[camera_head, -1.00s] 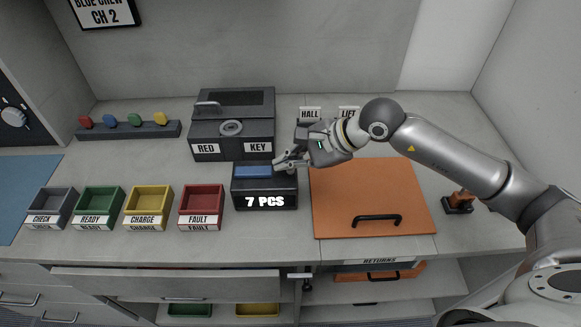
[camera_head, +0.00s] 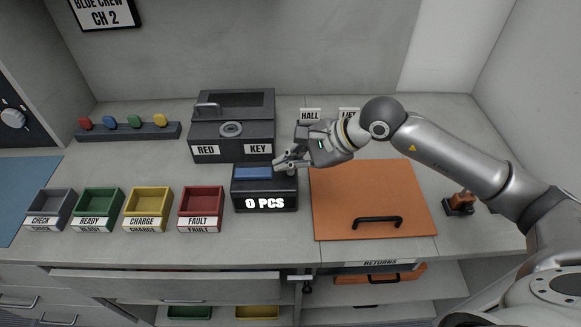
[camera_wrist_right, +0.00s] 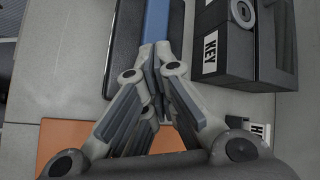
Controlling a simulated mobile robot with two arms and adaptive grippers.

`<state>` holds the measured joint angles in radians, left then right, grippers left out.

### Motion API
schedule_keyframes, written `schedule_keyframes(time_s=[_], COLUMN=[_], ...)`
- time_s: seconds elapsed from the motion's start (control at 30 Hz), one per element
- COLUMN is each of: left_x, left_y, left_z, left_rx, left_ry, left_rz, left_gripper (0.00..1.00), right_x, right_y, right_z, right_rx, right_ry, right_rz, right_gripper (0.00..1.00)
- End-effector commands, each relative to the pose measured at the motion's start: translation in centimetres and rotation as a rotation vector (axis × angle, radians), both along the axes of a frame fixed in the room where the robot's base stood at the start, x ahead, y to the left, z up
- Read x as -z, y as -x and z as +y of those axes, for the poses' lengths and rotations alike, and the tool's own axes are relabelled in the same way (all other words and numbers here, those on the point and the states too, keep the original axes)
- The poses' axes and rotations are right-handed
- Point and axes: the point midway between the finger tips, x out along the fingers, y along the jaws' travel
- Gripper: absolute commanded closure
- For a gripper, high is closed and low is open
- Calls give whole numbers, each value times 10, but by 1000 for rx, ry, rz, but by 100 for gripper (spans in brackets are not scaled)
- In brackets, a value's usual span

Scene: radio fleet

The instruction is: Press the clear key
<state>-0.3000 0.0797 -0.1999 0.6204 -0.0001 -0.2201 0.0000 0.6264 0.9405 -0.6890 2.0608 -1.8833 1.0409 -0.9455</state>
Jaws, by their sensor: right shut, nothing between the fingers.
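A black counter box (camera_head: 264,196) with a blue top plate (camera_head: 253,173) stands on the worktop, and its display reads "0 PCS". My right gripper (camera_head: 279,164) is shut and empty, with its fingertips at the right end of the box's top. In the right wrist view the shut fingers (camera_wrist_right: 154,50) are over the box top beside the blue plate (camera_wrist_right: 156,20). The fingers hide the spot under their tips, so the clear key itself cannot be made out. My left gripper is not in view.
A dark case (camera_head: 232,140) labelled RED KEY stands behind the box. Grey, green, yellow and red trays (camera_head: 201,206) stand to the left. An orange panel (camera_head: 372,190) with a black handle lies to the right. An open drawer (camera_head: 165,285) juts out below.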

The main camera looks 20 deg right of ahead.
Motion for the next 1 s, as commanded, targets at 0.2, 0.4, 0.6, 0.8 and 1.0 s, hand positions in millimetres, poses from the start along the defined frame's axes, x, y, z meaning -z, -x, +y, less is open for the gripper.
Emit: schedule_keyframes(time_s=[0.2,0.4,0.6,0.8,1.0], left_x=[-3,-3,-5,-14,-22], left_y=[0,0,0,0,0], left_z=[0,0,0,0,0], left_rx=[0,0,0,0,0], left_ry=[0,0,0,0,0], left_rz=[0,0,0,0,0], left_gripper=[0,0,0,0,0], right_x=[-10,-10,-16,-35,-55], right_y=[0,0,-1,-1,-1], right_z=[0,0,0,0,0], right_rx=[0,0,0,0,1], right_ry=[-1,-1,-1,0,-2], right_rz=[-1,-1,-2,-5,-4], right_gripper=[100,100,100,100,100])
